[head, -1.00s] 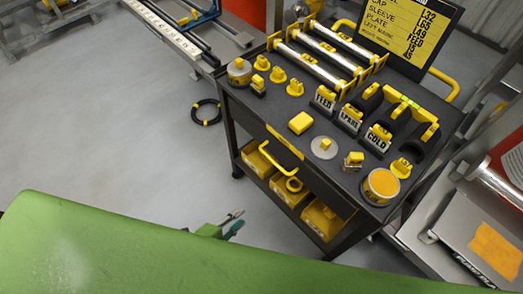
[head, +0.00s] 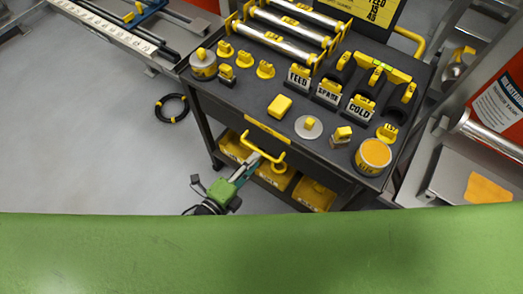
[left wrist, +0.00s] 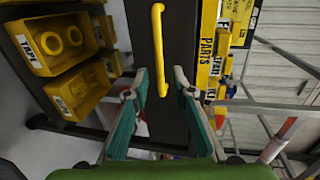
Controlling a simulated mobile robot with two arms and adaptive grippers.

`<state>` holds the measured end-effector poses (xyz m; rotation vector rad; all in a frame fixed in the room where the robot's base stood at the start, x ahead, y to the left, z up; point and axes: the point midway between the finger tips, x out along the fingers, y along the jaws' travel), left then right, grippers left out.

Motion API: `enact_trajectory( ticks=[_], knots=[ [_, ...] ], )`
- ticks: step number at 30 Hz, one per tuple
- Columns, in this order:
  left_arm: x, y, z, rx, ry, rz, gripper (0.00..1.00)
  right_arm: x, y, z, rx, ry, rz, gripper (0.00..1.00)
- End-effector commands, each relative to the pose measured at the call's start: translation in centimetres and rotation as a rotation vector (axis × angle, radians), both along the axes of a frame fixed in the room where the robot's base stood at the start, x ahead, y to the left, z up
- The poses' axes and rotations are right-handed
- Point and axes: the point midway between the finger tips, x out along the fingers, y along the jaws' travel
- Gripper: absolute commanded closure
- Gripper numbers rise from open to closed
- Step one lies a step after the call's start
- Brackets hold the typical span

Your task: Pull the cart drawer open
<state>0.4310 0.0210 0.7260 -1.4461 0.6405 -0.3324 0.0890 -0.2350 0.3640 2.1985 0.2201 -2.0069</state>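The black cart (head: 235,98) has a drawer front with a yellow bar handle (head: 262,150), which also shows upright in the left wrist view (left wrist: 157,45). The drawer looks shut. My left gripper (head: 247,165) is at the handle, reaching up from below. In the left wrist view its two teal fingers (left wrist: 160,77) are spread apart, with the lower part of the handle in line with the gap between them. I cannot tell whether either finger touches the handle. My right gripper is in neither view.
The cart top holds yellow knobs, signs, a round orange-topped tin (head: 373,155) and metal rollers. Yellow bins (head: 313,194) sit on the shelf below the drawer. A black cable ring (head: 171,107) lies on the floor.

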Motion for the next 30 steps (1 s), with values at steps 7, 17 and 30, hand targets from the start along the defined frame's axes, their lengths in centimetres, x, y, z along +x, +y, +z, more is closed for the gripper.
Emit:
enact_trajectory(
  ticks=[7,17,30],
  knots=[
    [3.3,-2.4,-0.8,-0.002,0.002,0.002,0.76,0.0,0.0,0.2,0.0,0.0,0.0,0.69],
    [4.3,-3.1,-1.2,0.0,0.001,0.001,0.76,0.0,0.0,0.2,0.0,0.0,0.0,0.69],
    [4.3,-3.1,-1.2,-0.001,0.002,0.001,1.0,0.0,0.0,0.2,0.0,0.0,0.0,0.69]
  ],
)
